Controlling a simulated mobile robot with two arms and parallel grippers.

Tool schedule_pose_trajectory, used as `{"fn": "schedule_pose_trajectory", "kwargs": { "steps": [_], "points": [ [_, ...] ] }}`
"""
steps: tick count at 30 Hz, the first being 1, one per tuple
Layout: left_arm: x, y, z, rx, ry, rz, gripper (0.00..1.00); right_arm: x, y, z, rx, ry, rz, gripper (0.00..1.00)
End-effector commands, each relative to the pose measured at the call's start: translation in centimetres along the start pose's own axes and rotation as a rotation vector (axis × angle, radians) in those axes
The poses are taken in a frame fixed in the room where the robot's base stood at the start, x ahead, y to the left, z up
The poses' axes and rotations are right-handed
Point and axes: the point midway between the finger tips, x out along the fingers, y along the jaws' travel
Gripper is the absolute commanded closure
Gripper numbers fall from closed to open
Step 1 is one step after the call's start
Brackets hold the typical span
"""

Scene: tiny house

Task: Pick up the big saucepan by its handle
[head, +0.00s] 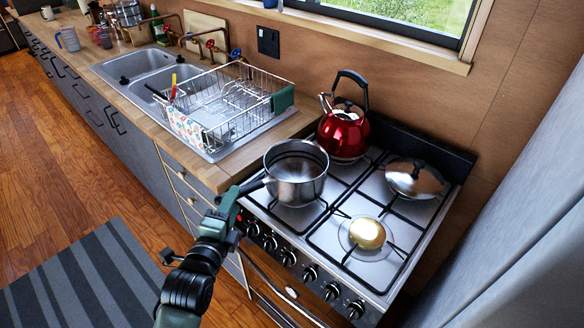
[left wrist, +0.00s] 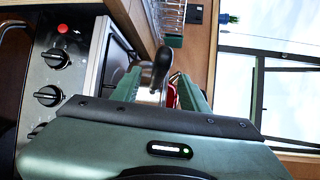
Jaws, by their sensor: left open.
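The big saucepan (head: 297,182) is a steel pot standing upright on the left front burner of the stove. Its dark handle (head: 253,186) points left, toward my left gripper (head: 238,192), which is at the handle's outer end. In the left wrist view the handle (left wrist: 161,66) shows between the two green fingers of the open gripper (left wrist: 158,88). I cannot tell whether either finger touches it. The pan body is mostly hidden behind the handle and fingers there. My right gripper is in neither view.
A red kettle (head: 343,135) stands behind the saucepan. A domed steel lid (head: 414,178) and a small gold round piece (head: 367,233) lie on the stove (head: 316,238). A wire dish rack (head: 232,112) stands at the sink, left of the stove. Knobs (left wrist: 48,95) line the stove front.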

Motion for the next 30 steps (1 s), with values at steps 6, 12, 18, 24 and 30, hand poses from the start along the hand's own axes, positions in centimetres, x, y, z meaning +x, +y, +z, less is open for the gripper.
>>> {"fn": "schedule_pose_trajectory", "kwargs": {
  "steps": [6,12,18,24,30],
  "points": [
    [2.2,-0.1,0.0,-0.004,-0.001,0.000,0.56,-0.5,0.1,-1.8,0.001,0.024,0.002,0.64],
    [4.5,0.0,-0.2,-0.005,0.000,0.001,0.56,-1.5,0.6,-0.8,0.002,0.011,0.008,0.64],
    [7.0,0.2,-0.3,-0.005,0.000,0.000,0.56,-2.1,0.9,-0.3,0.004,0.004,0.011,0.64],
    [7.7,0.4,-0.3,-0.004,0.000,0.001,0.56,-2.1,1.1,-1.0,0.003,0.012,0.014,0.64],
    [7.7,0.4,-0.3,-0.003,0.000,0.001,0.72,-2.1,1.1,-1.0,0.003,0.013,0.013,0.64]
  ]
}}
